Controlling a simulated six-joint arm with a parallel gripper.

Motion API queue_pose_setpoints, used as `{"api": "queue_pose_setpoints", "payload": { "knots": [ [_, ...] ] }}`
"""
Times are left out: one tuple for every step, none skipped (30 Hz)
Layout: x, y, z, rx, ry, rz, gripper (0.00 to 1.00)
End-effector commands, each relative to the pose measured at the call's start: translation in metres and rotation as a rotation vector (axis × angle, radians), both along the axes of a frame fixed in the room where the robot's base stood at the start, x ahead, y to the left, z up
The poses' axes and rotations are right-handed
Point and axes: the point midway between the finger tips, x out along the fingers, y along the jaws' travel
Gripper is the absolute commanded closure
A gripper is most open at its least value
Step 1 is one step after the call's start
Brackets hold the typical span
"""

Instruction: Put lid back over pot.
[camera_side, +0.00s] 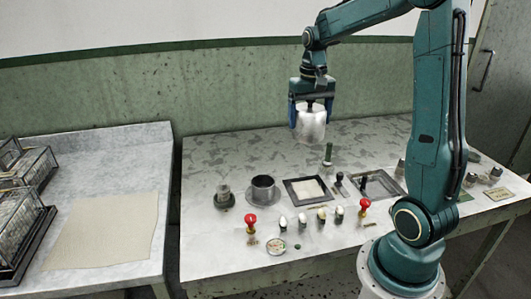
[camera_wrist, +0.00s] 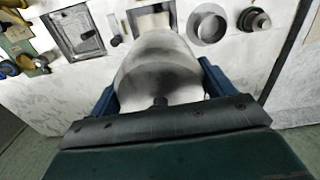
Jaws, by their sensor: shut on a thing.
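My gripper (camera_side: 310,110) is shut on a pale, silvery, bell-shaped thing with a dark knob on top, which I take for the lid (camera_side: 310,125). It hangs upright, well above the table. In the wrist view the lid (camera_wrist: 160,62) fills the middle between the blue fingers of my gripper (camera_wrist: 158,88). The pot (camera_side: 263,190) looks like a dark grey open cylinder on a round base, below and left of the lid. The wrist view shows the pot's open top (camera_wrist: 207,26), apart from the lid. The lid's underside is hidden.
A small metal cup on a dark dish (camera_side: 224,198) stands left of the pot. A square dark-framed tray (camera_side: 290,188) is right of it. Red-topped knobs (camera_side: 251,222) and several small pale-topped pieces line the front. A green-topped upright piece (camera_side: 328,155) stands behind.

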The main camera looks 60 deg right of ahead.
Motion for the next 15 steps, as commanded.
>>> {"api": "queue_pose_setpoints", "payload": {
  "knots": [
    [0.007,0.005,-0.005,0.001,0.001,0.029,0.43],
    [0.011,0.007,-0.009,0.001,0.001,0.047,0.43],
    [0.017,0.011,-0.014,0.002,0.002,0.075,0.43],
    [0.022,0.015,-0.018,0.002,0.002,0.097,0.43],
    [0.028,0.018,-0.022,0.002,0.002,0.120,0.43],
    [0.035,0.024,-0.028,0.002,0.002,0.154,0.43],
    [0.040,0.028,-0.033,0.002,0.004,0.179,0.43],
    [0.045,0.033,-0.038,0.001,0.003,0.204,0.43],
    [0.052,0.039,-0.044,0.002,0.004,0.240,0.43],
    [0.057,0.044,-0.049,0.002,0.004,0.265,0.43],
    [0.062,0.049,-0.054,0.001,0.003,0.290,0.43],
    [0.068,0.055,-0.060,0.002,0.004,0.322,0.43],
    [0.072,0.059,-0.064,0.001,0.003,0.344,0.43],
    [0.076,0.063,-0.068,0.001,0.003,0.364,0.43],
    [0.080,0.069,-0.073,0.001,0.003,0.389,0.43]
  ]
}}
